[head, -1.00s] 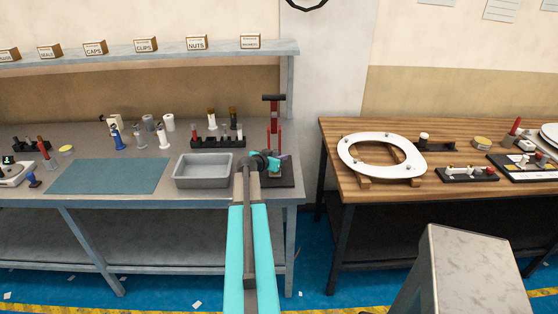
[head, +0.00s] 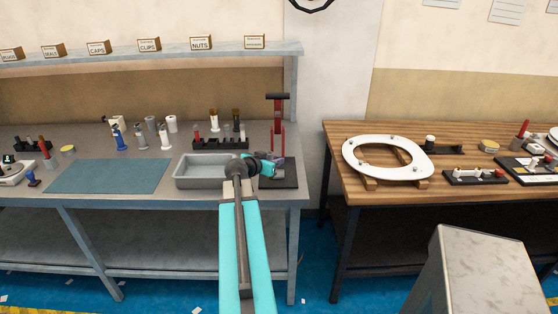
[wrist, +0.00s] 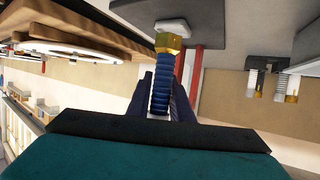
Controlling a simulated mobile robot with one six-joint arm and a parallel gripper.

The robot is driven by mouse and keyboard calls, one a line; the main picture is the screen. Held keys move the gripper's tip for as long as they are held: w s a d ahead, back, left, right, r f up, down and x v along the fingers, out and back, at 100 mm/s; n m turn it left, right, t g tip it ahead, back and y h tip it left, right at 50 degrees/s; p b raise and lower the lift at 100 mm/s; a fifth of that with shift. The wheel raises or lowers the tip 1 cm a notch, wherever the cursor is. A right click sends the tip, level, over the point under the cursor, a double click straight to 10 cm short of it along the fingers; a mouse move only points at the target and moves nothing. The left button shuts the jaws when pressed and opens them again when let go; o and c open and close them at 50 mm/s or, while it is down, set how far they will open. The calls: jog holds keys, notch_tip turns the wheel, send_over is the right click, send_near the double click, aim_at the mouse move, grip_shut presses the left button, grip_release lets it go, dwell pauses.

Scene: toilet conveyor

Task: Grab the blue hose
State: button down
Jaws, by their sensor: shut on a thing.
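The blue hose (wrist: 161,84) is a short ribbed piece with a brass nut (wrist: 168,43) at its far end, seen in the wrist view. My gripper (wrist: 163,92) is shut on the hose, with one dark finger on each side of it. A pale block sits just beyond the brass nut; I cannot tell whether they touch. In the head view my gripper (head: 277,166) is over the dark base of the red press (head: 278,125), and the hose is too small or hidden to make out there.
A grey tray (head: 187,180) stands just left of the press. A black rack (head: 208,144) with upright parts is behind it. A blue-grey mat (head: 110,176) lies further left. A wooden table with a white toilet seat (head: 350,158) is to the right, across a gap.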

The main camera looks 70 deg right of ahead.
jog(key=a+b, duration=0.2)
jog(key=a, duration=0.5)
jog(key=shift+a+r, duration=0.35)
jog(key=shift+r, duration=0.05)
